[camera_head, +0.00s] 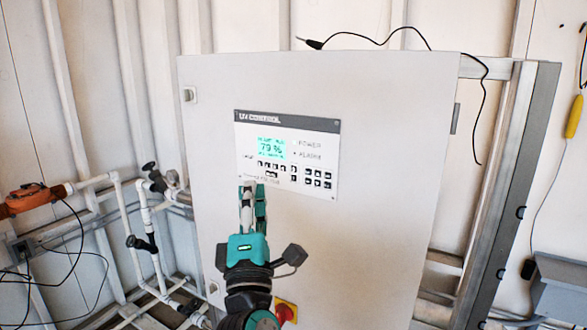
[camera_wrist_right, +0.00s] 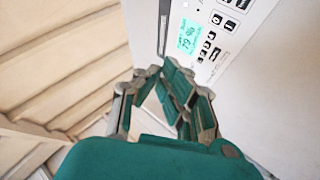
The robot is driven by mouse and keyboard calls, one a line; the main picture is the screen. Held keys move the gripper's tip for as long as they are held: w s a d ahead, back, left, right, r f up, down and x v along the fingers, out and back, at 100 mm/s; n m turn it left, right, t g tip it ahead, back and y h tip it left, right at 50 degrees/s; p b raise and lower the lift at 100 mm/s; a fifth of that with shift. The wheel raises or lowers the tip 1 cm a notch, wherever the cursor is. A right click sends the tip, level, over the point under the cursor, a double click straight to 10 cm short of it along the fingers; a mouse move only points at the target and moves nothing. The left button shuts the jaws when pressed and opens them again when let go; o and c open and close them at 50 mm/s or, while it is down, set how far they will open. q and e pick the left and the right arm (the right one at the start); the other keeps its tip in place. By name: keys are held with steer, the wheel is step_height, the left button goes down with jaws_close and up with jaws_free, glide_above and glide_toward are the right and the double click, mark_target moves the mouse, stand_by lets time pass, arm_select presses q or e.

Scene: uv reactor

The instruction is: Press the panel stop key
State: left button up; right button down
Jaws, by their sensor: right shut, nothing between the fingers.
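The control panel (camera_head: 287,153) is a white plate on the front of the grey cabinet, with a lit green display (camera_head: 268,149) reading 79 % and rows of small black keys (camera_head: 317,179) below and right of it. The key labels are too small for me to tell which is the stop key. My right gripper (camera_head: 252,190) is shut and empty, its fingertips pointing up at the panel's lower left edge. In the right wrist view its fingers (camera_wrist_right: 172,88) are together, below the display (camera_wrist_right: 187,35) and keys (camera_wrist_right: 207,48). My left gripper is out of view.
The cabinet (camera_head: 380,130) fills the middle. A red knob (camera_head: 285,312) sits low on its front, near my right arm. White pipes (camera_head: 127,230) and an orange device (camera_head: 30,199) are at left. A black cable (camera_head: 385,42) lies over the cabinet top.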

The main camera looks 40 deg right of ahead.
mark_target(294, 169)
steer(key=shift+w+d, duration=0.6)
steer(key=shift+d, duration=0.75)
steer(key=shift+w+d, duration=0.55)
steer(key=shift+d, duration=0.8)
steer(key=shift+w+d, duration=0.6)
steer(key=shift+d, duration=0.75)
steer(key=shift+d, duration=0.1)
steer(key=shift+w+d, duration=0.15)
steer(key=shift+d, duration=0.15)
steer(key=shift+w+d, duration=0.1)
steer(key=shift+d, duration=0.15)
steer(key=shift+a, duration=0.2)
steer(key=shift+s+a, duration=0.3)
steer(key=shift+a, duration=0.2)
